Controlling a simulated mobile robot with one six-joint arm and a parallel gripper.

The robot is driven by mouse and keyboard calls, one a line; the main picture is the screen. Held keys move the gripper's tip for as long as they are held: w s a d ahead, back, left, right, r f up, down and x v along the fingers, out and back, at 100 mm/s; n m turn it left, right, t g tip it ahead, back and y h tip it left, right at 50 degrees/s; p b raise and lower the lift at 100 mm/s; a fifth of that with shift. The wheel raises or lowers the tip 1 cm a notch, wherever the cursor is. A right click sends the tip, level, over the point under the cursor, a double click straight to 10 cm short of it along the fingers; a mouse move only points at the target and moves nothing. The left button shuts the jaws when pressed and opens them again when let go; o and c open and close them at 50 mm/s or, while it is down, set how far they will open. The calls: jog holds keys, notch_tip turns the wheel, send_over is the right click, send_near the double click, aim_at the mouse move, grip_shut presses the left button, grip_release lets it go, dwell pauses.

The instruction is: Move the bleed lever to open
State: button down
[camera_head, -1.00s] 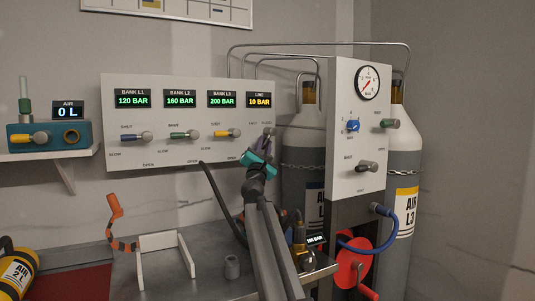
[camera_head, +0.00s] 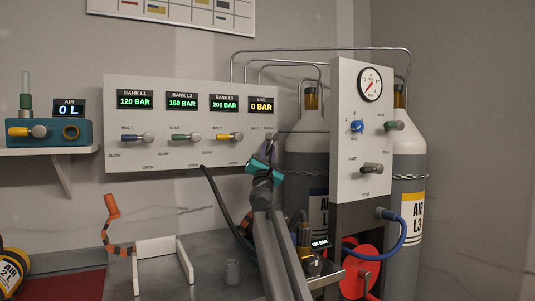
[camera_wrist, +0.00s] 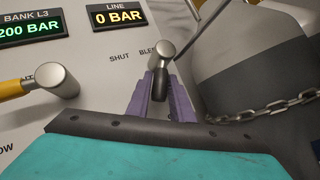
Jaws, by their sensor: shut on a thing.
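The bleed lever is at the right end of the bank panel (camera_head: 130,160), below the LINE display (camera_head: 262,104), which reads 0 BAR. In the wrist view the lever (camera_wrist: 162,53) shows a silver knob and a dark handle between the purple fingers. The labels SHUT and BLEED, the latter partly covered, stand beside it. My gripper (camera_wrist: 161,98) is shut on the bleed lever; it also shows in the head view (camera_head: 268,152), where it hides most of the lever.
Levers for banks L1 (camera_head: 137,138), L2 (camera_head: 185,138) and L3 (camera_head: 228,137) sit to the left. A white gauge panel (camera_head: 350,190) and chained cylinders (camera_head: 305,170) stand close on the right. A dark hose (camera_head: 215,190) hangs below the panel.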

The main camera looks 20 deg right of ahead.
jog(key=shift+d+r, duration=0.1)
jog(key=c, duration=1.6)
grip_release()
jog(key=shift+o, duration=0.2)
jog(key=shift+s+f, duration=0.15)
jog(key=shift+f, duration=0.05)
jog(key=shift+p+v, duration=0.65)
jog(key=shift+v, duration=2.95)
